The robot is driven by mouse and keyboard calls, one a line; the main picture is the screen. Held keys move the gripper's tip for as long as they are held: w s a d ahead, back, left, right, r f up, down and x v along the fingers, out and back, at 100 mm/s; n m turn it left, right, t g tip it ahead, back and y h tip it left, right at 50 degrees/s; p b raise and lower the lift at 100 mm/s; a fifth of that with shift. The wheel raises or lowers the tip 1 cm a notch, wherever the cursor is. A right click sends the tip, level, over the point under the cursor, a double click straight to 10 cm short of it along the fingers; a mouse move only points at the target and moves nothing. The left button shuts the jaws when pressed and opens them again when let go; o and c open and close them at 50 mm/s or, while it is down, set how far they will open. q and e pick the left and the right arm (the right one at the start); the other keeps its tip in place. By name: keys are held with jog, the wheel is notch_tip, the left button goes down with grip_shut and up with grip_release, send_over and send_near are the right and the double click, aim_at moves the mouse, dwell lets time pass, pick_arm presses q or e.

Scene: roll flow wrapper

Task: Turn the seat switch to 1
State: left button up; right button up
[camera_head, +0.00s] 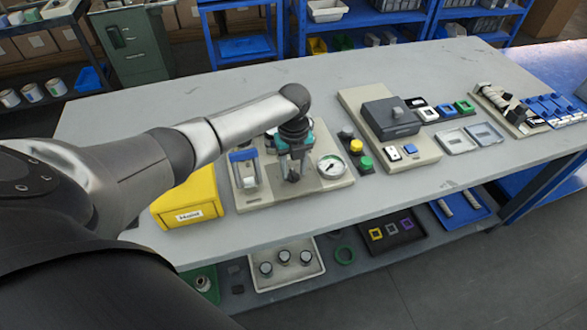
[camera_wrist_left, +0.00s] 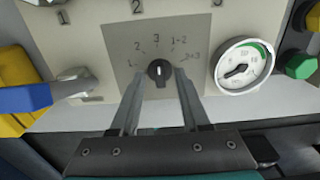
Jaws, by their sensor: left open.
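A light line on the knob points roughly up, towards the 3. In the head view the knob (camera_head: 292,176) is partly hidden by my gripper. My left gripper (camera_head: 293,162) is over the dial from above. In the wrist view its fingers (camera_wrist_left: 159,84) are open, one on each side of the knob, with visible gaps. My right gripper is not in view.
A gauge (camera_wrist_left: 243,64) sits right of the dial, and a blue-topped unit (camera_head: 243,156) left of it, on the same panel. A yellow bin (camera_head: 188,197) stands at the left. Green (camera_head: 366,163) and yellow (camera_head: 356,146) knobs stand right of the panel.

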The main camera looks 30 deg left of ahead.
pick_arm(q)
grip_shut()
dwell(0.3)
dwell(0.3)
